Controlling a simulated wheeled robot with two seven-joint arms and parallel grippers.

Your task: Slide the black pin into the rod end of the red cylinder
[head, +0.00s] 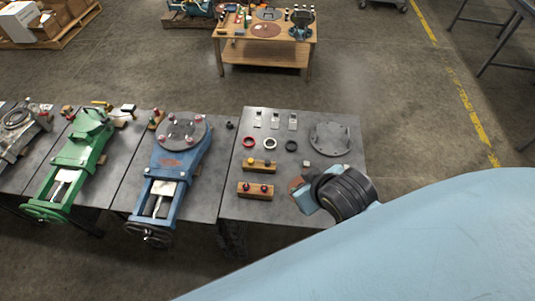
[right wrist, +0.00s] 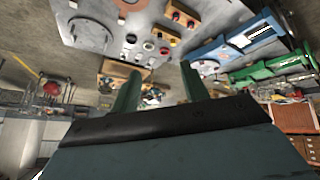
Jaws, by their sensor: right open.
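I cannot make out the red cylinder, its rod end or the black pin for certain in either view. Two wooden blocks with small knobs lie on the near grey table: one with yellow and dark pieces (head: 260,166), one with dark and red knobs (head: 256,191). My right gripper (right wrist: 158,76) is open and empty in the right wrist view, its two green fingers well apart. In the head view my right wrist, black and light blue, is over the table's right front edge, right of the blocks; its fingers cannot be told apart there. My left gripper is not in view.
The grey table (head: 231,211) also holds a red ring (head: 249,142), a white ring (head: 270,143), a black ring (head: 291,146), small plates and a round grey flange (head: 330,139). A blue machine (head: 172,160) and a green machine (head: 70,165) stand left. A wooden workbench (head: 264,57) stands behind.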

